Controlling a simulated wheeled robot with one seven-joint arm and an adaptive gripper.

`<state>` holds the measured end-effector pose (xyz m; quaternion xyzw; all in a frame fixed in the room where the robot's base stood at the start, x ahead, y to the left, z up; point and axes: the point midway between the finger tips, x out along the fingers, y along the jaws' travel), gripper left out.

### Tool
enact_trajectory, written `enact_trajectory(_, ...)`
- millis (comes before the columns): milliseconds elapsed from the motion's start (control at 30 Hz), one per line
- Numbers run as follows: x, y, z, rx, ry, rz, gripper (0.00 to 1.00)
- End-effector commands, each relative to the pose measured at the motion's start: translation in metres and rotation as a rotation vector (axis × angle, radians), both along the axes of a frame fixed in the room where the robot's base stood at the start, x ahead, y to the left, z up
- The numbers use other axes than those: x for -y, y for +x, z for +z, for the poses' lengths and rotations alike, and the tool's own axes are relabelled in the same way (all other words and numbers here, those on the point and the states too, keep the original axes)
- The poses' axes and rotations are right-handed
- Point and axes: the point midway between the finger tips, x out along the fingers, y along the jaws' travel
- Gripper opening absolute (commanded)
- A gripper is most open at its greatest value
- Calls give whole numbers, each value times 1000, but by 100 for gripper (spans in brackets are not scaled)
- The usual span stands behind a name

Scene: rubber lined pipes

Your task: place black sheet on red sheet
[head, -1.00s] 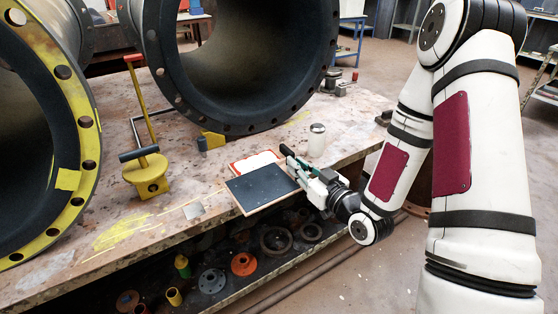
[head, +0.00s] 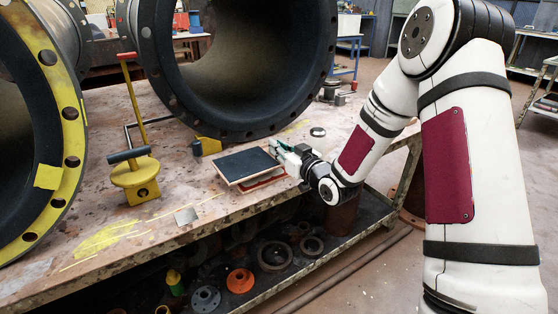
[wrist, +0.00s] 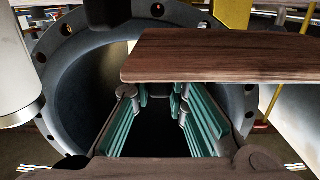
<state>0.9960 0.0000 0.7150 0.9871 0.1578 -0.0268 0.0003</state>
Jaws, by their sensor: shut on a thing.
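The black sheet (head: 246,164) has a dark top and a pale wooden edge. It lies level over the red sheet (head: 264,181) in the head view and hides most of it. Only a strip of the red sheet shows at the front right, and I cannot tell whether the two touch. My gripper (head: 276,148) is shut on the black sheet at its right side. In the wrist view, the sheet's brown wooden edge (wrist: 225,58) spans the upper right, past my teal-padded fingers (wrist: 163,100). The exact contact is hidden.
A large flanged pipe (head: 240,125) stands behind the sheets. A yellow stand (head: 135,181) with a red-tipped handle is left. A white cylinder (wrist: 15,70) is close at the left in the wrist view. The bench (head: 170,240) has bare room at front left.

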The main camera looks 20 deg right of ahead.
Motion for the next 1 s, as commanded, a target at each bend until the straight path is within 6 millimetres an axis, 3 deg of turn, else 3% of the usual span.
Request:
enact_trajectory(167,-1,5,-5,3,2,0,0)
enact_trajectory(400,-1,5,-35,2,1,0,0)
enact_trajectory(800,-1,5,-38,3,0,0,0)
enact_trajectory(833,0,4,-38,0,-1,0,21)
enact_trajectory(900,0,4,-38,0,-1,0,35)
enact_trajectory(1000,0,4,-38,0,-1,-1,35)
